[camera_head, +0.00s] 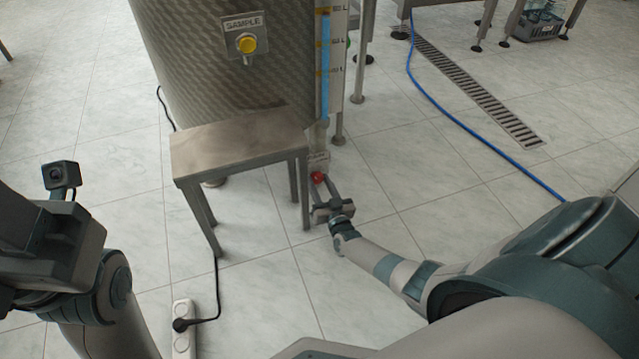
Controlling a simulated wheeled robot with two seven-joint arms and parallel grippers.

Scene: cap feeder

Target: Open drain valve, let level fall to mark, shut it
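A steel tank (195,60) stands at the top centre. A clear level gauge with a blue column (325,62) and a marked scale (338,70) runs down its right side. The blue reaches close to the top edge of the picture. Small orange bands show on the gauge. A red knob (318,176) sits low, below the gauge; the valve body around it is small and partly hidden. My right gripper (322,182) is at the red knob, its fingers pointing up toward it. Whether they grip it is unclear. My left arm shows at the left edge; its fingers are not visible.
A steel stool (240,140) stands before the tank, left of my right gripper. A power strip (183,328) with a black cable lies on the floor. A blue hose (470,120) and a drain grate (475,90) lie right.

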